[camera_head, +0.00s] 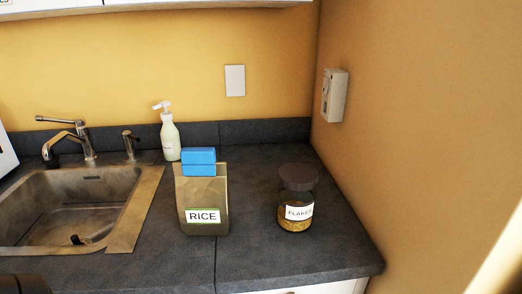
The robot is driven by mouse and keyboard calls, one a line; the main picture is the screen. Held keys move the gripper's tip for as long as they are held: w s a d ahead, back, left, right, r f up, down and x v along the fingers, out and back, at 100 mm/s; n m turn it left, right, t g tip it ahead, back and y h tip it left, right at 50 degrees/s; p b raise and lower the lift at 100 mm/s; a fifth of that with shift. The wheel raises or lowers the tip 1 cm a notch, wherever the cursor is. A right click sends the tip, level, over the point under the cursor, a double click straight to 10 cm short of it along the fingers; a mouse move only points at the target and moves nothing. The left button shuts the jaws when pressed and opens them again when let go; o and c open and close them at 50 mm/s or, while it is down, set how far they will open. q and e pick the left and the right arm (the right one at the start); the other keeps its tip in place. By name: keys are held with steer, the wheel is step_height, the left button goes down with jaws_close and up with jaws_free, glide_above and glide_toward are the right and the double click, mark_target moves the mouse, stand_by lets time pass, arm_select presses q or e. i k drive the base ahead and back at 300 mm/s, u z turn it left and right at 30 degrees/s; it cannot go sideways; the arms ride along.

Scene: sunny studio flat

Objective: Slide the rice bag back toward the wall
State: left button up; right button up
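The rice bag (206,198) is a brown bag with a "RICE" label on its front and a blue piece (199,161) across its top. It stands upright on the dark countertop (250,258), just right of the sink and toward the front. A strip of bare counter lies between it and the low dark backsplash (262,130) along the yellow wall (190,65). Neither gripper's fingers show, and nothing is touching the bag.
A white pump bottle (171,140) stands behind the bag, slightly left. A jar labelled "FLAKES" (296,212) with a dark lid stands to the right, apart from the bag. The sink (70,205) and its faucet (88,146) are at left. Counter behind the jar is clear.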

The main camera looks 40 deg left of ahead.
mark_target(203, 203)
steer(key=u, duration=1.65)
